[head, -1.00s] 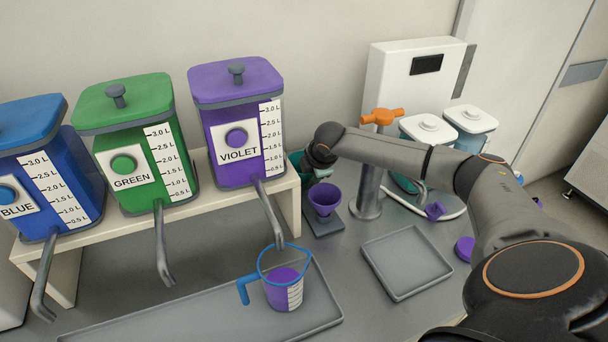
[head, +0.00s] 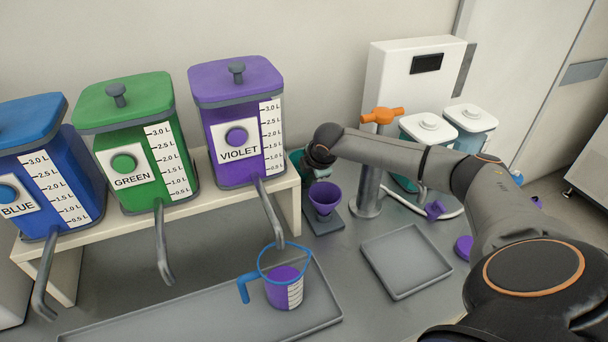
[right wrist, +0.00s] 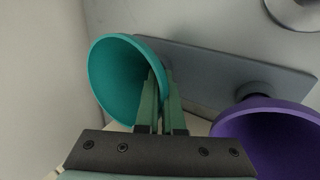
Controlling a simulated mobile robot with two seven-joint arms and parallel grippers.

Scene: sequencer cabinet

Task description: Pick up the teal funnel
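The teal funnel (right wrist: 115,75) shows in the right wrist view, its wide mouth facing the camera. In the head view only a sliver of it (head: 296,160) shows behind my right gripper (head: 318,158). In the right wrist view the fingers of my right gripper (right wrist: 162,85) are close together on the funnel's wall, one inside the mouth and one outside. The fingertips are partly hidden. I cannot tell whether the funnel still touches its stand. My left gripper is not in view.
A purple funnel (head: 325,197) stands just beside, on a grey stand (right wrist: 215,75). The violet dispenser (head: 238,120) and its shelf are close on the left. An orange-handled post (head: 372,165) is on the right. An empty grey tray (head: 405,262) lies in front.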

